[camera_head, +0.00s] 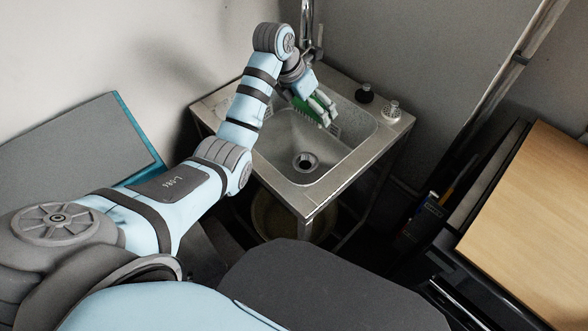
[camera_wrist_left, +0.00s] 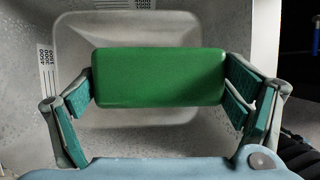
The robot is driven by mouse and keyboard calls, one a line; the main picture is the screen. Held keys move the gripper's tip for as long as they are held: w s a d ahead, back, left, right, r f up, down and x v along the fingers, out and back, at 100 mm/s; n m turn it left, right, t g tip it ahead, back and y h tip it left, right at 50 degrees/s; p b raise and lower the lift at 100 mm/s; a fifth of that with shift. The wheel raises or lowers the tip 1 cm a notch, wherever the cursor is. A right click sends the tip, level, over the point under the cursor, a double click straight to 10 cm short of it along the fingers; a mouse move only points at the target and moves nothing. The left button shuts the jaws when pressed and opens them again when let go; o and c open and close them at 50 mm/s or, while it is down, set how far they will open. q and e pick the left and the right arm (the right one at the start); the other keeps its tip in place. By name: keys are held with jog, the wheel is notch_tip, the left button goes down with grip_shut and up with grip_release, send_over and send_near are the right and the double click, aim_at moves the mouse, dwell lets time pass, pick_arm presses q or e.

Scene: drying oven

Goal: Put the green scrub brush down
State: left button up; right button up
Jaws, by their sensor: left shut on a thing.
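The green scrub brush (camera_head: 310,108) is held above the basin of the metal sink (camera_head: 352,158). In the left wrist view its flat green back (camera_wrist_left: 160,78) lies between the two teal finger pads, one at each short end. My left gripper (camera_head: 314,104) is shut on it, over the back left part of the basin. The gripper also shows in the left wrist view (camera_wrist_left: 160,85). The bristles point down in the head view and are partly hidden. I cannot tell how high the brush is above the basin floor. My right gripper is not in view.
The drain (camera_head: 306,162) lies in the basin floor. A faucet (camera_head: 309,35) rises at the back. A dark round item (camera_head: 364,93) and a small pale item (camera_head: 392,110) stand on the right rear rim. A wooden-topped table (camera_head: 535,225) is at right.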

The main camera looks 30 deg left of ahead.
pick_arm(q)
notch_tip(320, 180, down, 3)
jog(key=shift+r+b, duration=0.1)
jog(key=shift+b, duration=0.75)
jog(key=f+b, duration=0.1)
jog(key=f, duration=0.4)
jog(key=f+b, duration=0.2)
jog(key=f, duration=0.4)
jog(key=f+b, duration=0.1)
jog(key=f, duration=0.5)
jog(key=shift+s+d+b, duration=0.1)
jog(key=shift+s+b, duration=0.15)
jog(key=shift+b, duration=0.05)
jog(key=shift+f, duration=0.35)
jog(key=shift+w, duration=0.1)
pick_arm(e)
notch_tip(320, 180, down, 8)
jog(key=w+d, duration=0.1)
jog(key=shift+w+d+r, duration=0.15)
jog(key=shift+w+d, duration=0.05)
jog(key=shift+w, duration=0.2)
pick_arm(q)
jog(key=o, duration=0.9)
jog(key=shift+f, duration=0.1)
jog(key=shift+o, duration=0.7)
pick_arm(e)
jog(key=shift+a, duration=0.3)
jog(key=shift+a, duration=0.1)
